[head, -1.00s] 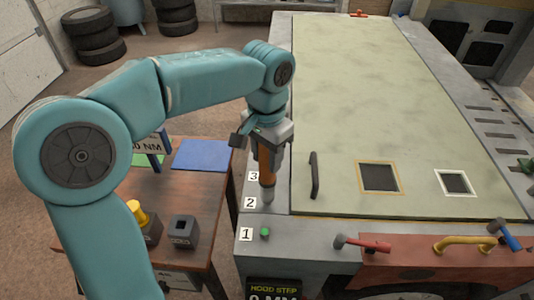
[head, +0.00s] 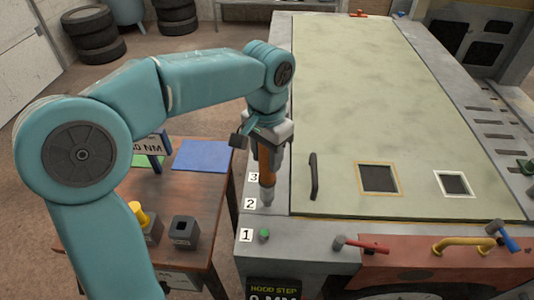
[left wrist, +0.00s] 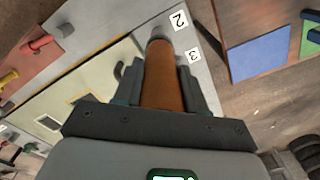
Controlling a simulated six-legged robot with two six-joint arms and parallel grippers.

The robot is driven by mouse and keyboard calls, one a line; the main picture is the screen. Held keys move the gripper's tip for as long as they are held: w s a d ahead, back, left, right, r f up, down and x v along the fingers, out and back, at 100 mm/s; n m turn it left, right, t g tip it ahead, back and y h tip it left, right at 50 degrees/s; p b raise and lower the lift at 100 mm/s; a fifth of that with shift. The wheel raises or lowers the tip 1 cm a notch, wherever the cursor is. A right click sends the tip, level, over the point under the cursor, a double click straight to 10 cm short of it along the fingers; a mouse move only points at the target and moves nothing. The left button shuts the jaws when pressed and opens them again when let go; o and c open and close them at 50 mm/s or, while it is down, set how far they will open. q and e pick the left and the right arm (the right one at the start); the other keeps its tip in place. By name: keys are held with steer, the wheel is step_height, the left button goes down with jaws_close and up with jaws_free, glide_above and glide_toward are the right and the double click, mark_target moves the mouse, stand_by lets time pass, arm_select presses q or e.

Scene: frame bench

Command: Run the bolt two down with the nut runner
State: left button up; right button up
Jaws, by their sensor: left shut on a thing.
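My left gripper (head: 266,140) is shut on the nut runner (head: 265,165), an orange-brown tool with a grey nose. The tool points down, and its nose is beside the label 2 (head: 250,204) on the grey frame edge. The nose hides bolt two, and I cannot tell whether it touches. In the left wrist view the nut runner (left wrist: 160,80) sits between the fingers, its nose next to the label 2 (left wrist: 179,20). A green-topped bolt (head: 264,235) stands beside the label 1 (head: 246,235). The label 3 (head: 254,177) is behind. My right gripper is not in view.
A pale green panel (head: 400,110) with a dark handle (head: 313,176) lies right of the tool. A red-handled tool (head: 362,245) lies on the front edge. The wooden table (head: 205,205) at left carries a blue mat (head: 202,155) and a dark socket block (head: 184,230).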

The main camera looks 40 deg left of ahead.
arm_select(q)
steer(key=shift+r+p, duration=2)
steer(key=shift+r, duration=0.55)
steer(key=shift+f, duration=0.1)
